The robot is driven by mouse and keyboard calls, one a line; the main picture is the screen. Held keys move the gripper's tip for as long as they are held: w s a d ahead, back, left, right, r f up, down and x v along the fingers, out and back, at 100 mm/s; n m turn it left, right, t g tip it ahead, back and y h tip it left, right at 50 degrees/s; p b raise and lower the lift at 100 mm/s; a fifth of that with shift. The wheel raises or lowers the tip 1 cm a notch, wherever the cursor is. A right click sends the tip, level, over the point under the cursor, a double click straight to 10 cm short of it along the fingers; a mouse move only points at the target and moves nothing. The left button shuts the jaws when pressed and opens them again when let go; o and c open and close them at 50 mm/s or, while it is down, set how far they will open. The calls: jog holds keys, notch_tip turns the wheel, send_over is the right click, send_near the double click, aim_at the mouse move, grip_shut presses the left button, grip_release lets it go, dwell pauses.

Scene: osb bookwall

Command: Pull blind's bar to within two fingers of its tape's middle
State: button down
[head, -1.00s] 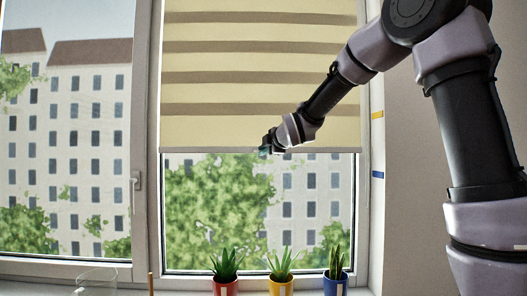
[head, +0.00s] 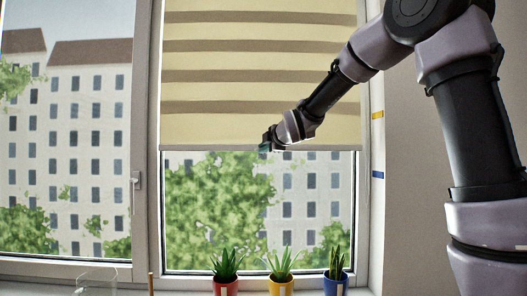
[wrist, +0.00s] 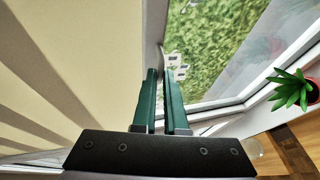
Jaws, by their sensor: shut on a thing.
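A cream blind (head: 230,90) with brown stripes covers the upper part of the right window. Its thin grey bar (head: 325,149) runs level along its lower edge. My gripper (head: 266,146) is shut on the bar left of its right half, near the middle. In the wrist view the two green fingers of my gripper (wrist: 163,75) close on the blind's edge. On the right window reveal are a yellow tape (head: 377,115) and a lower blue tape (head: 377,174). The bar's height lies between them, a little nearer the blue one.
Three potted plants stand on the sill below: red pot (head: 225,286), yellow pot (head: 281,286) and blue pot (head: 335,284). A clear glass (head: 97,280) stands at left. The window handle (head: 136,180) is on the left sash. Free space lies between bar and plants.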

send_near(257, 128)
jog(key=w+f, duration=0.1)
jog(key=w, duration=0.1)
jog(key=w+a+f, duration=0.1)
jog(key=shift+w+a+f, duration=0.1)
jog(key=shift+w+f, duration=0.3)
jog(key=shift+a+r, duration=0.15)
jog(key=shift+r, duration=0.7)
notch_tip(257, 128, up, 25)
jog(key=shift+f, duration=0.1)
jog(key=c, duration=1)
grip_release()
jog(key=shift+s, duration=0.1)
jog(key=v, duration=1)
jog(key=shift+s, duration=0.35)
